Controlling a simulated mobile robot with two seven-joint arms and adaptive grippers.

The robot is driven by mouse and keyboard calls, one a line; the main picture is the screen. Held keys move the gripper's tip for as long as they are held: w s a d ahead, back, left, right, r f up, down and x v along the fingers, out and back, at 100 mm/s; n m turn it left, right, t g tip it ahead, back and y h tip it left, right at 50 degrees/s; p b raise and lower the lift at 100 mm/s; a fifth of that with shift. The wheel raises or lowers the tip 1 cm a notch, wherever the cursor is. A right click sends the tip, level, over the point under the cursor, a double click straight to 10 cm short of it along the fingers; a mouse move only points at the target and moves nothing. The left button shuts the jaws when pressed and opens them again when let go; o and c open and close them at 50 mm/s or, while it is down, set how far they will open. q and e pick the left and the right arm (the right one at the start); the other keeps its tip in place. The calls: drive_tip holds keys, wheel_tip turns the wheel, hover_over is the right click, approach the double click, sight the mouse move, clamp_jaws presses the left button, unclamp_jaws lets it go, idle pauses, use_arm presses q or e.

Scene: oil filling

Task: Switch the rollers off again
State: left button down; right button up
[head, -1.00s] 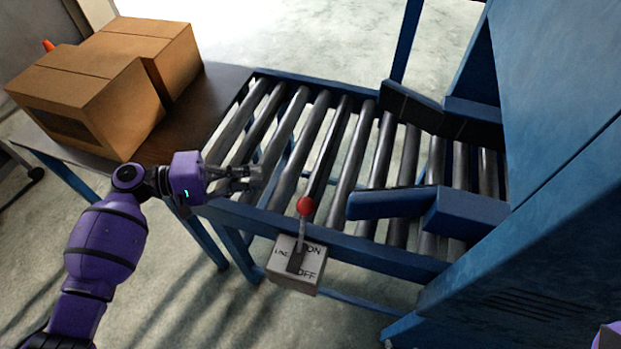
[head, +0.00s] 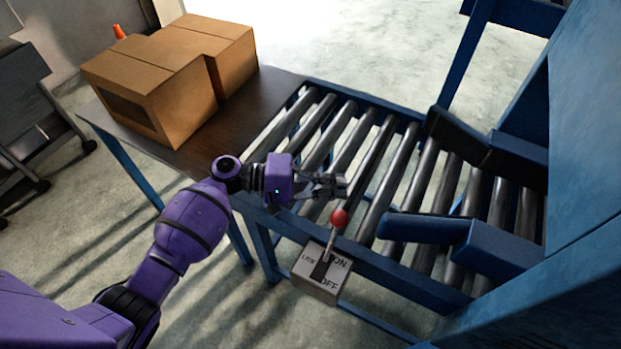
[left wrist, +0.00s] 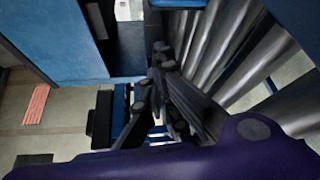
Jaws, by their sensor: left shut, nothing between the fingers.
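The switch box (head: 318,281) with ON and OFF labels hangs on the near side of the roller conveyor. Its lever, topped by a red knob (head: 339,218), points up toward the ON label. The rollers (head: 347,135) lie behind it in a blue frame. My left gripper (head: 342,186) is shut and empty, just above the red knob in the head view, over the rollers' near edge. I cannot tell whether it touches the knob. In the left wrist view the shut fingers (left wrist: 165,70) show, but the knob does not. My right gripper is not in view.
Cardboard boxes (head: 150,92) stand on a dark table (head: 262,95) left of the conveyor. Blue guide arms (head: 425,228) reach over the rollers from the large blue machine (head: 585,130) at right. Floor in front of the table is open.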

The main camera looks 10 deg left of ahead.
use_arm(q)
drive_tip(key=s, duration=0.1)
drive_tip(key=s+p, duration=0.1)
drive_tip(key=s+r, duration=0.1)
drive_tip(key=s, duration=0.1)
drive_tip(key=shift+a+p, duration=0.25)
drive_tip(key=shift+p, duration=0.1)
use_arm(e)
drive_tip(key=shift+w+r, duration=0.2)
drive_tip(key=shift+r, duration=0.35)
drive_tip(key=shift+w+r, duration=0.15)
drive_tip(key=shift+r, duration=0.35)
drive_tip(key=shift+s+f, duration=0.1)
